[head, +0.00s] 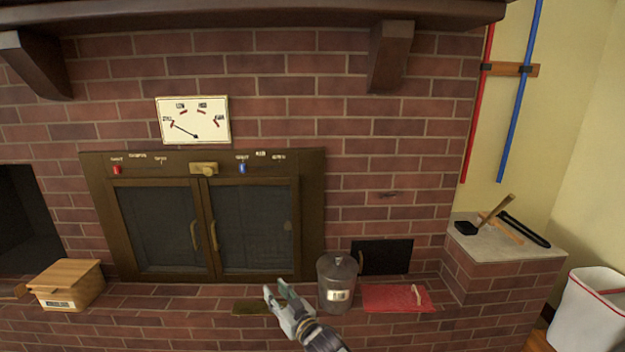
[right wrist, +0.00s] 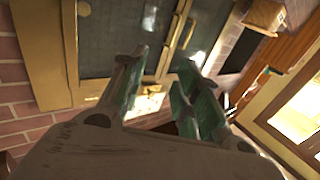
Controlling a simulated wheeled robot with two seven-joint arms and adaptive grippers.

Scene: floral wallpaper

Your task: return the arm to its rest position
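My right gripper (head: 276,290) reaches up from the bottom of the head view, in front of the brick ledge and left of a grey lidded canister (head: 337,284). In the right wrist view its green-padded fingers (right wrist: 160,78) stand apart with nothing held between them. Behind them in that view are the brass-framed glass doors and brick. My left arm and gripper are not in view.
A brick ledge (head: 200,300) runs below the closed glass doors (head: 155,228). On it are a wooden box (head: 67,284), a brass-coloured plate (head: 251,307) and a red folded cloth (head: 397,298). Tools lie on the right brick pedestal (head: 480,250); a white bin (head: 590,312) stands beside it.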

